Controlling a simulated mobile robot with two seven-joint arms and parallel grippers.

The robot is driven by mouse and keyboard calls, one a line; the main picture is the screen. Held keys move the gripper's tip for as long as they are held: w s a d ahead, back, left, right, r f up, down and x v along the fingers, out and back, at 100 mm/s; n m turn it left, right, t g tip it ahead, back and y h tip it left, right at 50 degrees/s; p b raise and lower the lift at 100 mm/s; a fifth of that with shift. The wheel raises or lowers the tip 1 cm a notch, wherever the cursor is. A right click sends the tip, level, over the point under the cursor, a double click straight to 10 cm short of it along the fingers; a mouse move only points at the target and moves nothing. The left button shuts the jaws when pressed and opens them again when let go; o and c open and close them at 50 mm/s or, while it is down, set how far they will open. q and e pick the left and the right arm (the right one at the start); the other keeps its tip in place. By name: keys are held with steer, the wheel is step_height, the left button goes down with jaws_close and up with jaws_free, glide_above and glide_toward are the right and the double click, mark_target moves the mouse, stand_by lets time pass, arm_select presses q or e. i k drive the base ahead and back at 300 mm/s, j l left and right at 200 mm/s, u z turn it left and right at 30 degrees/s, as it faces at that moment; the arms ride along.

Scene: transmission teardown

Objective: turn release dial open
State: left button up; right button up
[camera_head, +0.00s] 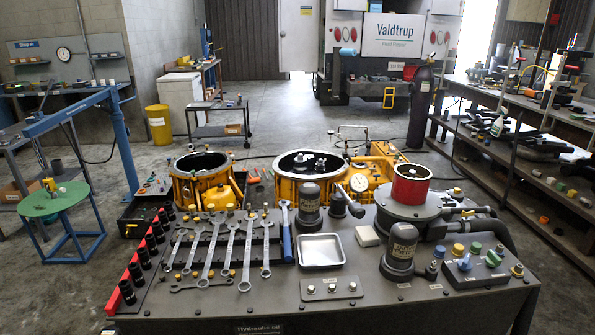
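No part is plainly labelled as the release dial at this size. A small control box (472,273) at the right front of the grey workbench carries a blue knob (464,263) with a pale base. A green knob (493,258) sits at its back right. I cannot tell which of these is the release dial or how far it is turned. A red-banded cylinder (410,188) stands behind the box on a grey round base. Neither of my grippers shows in the head view.
The workbench (215,308) holds several wrenches (228,250), a metal tray (321,250) and a dark motor-like cylinder (402,243). Yellow transmission housings (205,182) stand behind it. A green round table (53,198) is at left, shelving (540,180) at right. Open floor lies behind.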

mark_target(492, 259)
steer(key=z, duration=1.25)
